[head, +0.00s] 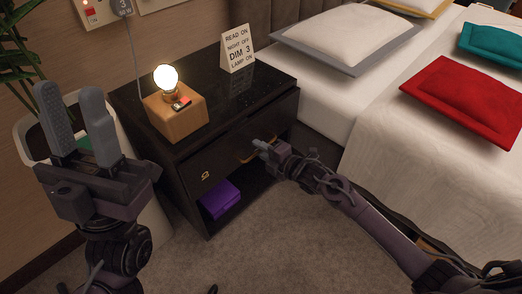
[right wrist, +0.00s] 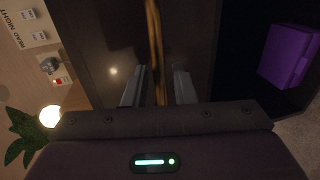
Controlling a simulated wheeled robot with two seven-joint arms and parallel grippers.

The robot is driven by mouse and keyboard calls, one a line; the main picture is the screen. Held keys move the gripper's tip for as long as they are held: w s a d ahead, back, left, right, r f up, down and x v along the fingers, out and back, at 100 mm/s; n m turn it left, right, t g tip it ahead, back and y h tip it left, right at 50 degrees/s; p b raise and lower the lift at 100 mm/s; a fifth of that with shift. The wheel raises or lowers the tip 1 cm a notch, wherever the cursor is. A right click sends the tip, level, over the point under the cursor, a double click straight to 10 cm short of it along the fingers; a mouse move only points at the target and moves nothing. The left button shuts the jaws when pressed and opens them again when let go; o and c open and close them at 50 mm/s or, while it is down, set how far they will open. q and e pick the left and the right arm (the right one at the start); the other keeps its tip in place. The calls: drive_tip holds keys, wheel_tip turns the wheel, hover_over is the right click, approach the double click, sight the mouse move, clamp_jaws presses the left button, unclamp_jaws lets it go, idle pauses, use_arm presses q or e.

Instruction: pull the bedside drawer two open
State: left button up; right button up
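The dark bedside cabinet (head: 190,150) has a drawer front (head: 225,158) with a small gold emblem and a brass bar handle (head: 247,157). The front looks flush with the cabinet. My right gripper (head: 262,147) is at the handle and hides part of it. In the right wrist view the brass handle (right wrist: 155,45) runs between the two fingers of my right gripper (right wrist: 158,88), with gaps visible on both sides, so it is open around the handle. My left gripper (head: 78,120) is raised at the left, open and empty, away from the cabinet.
A glowing lamp on a wooden block (head: 178,118) and a sign card (head: 237,50) stand on the cabinet. A purple box (head: 220,198) lies in the open shelf below the drawer. The bed (head: 420,140) is at the right. Carpet (head: 255,235) in front is clear.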

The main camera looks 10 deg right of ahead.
drive_tip(key=shift+w+a, duration=0.1)
clamp_jaws()
idle(0.4)
